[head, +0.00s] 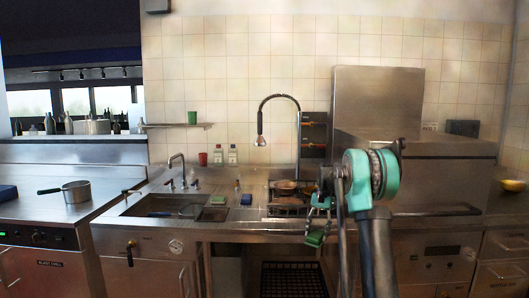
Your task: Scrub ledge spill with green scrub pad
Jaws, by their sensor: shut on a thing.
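My gripper (319,222) hangs in front of the counter's front edge, right of centre. It is shut on a green scrub pad (314,239) at its lower end. A metal wall ledge (176,125) is on the tiles to the left, behind and above the sink, well away from my gripper. I cannot make out a spill on the ledge or counter. A second green pad-like block (218,200) lies on the counter beside the sink, with a dark block (246,199) to its right.
A sink (160,205) with faucet (178,168) is at left. A hanging sprayer (260,139) and a rack with pans (286,187) are behind my gripper. A green cup (192,117) stands on the ledge. A red cup (203,159) and bottles (232,154) stand at the wall.

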